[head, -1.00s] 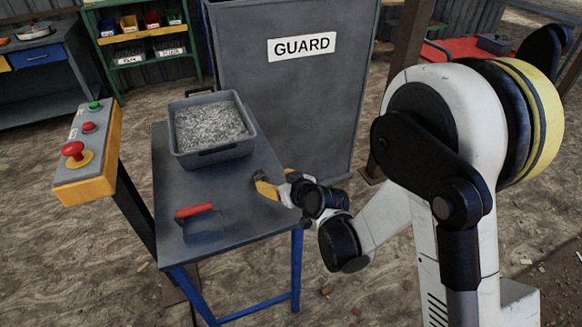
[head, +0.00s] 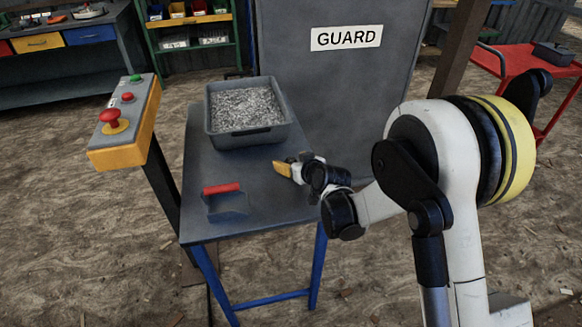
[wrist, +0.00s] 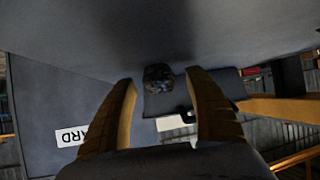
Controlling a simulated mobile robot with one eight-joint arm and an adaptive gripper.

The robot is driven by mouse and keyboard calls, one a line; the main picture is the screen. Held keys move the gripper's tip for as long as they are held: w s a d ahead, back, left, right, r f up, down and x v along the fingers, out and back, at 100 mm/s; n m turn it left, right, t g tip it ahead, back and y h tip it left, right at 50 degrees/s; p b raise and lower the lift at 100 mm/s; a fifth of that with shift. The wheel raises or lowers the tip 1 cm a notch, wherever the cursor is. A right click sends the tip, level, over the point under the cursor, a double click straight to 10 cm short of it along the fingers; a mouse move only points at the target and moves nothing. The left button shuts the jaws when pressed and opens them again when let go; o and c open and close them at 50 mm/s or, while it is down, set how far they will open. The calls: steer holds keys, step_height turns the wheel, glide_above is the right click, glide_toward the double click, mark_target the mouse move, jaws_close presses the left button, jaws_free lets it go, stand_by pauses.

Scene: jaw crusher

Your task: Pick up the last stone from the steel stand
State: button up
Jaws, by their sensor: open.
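The stone (wrist: 158,77) is a small dark, rough lump on the grey top of the steel stand (head: 262,180). In the wrist view it lies ahead of my gripper (wrist: 162,82), between the two spread yellow fingertips, with visible gaps on both sides. In the head view my gripper (head: 282,168) is low over the right part of the stand top, near its edge. The stone cannot be made out there. My gripper is open and holds nothing.
A grey tray of gravel (head: 250,138) stands at the back of the stand. A red-handled tool (head: 222,189) lies at its front left. A button box (head: 127,122) on a post is to the left. The GUARD panel (head: 345,85) rises behind the stand.

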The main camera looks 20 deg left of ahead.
steer(key=shift+r, duration=0.1)
steer(key=c, duration=1.3)
steer(key=shift+c, duration=0.2)
steer(key=shift+r, duration=0.1)
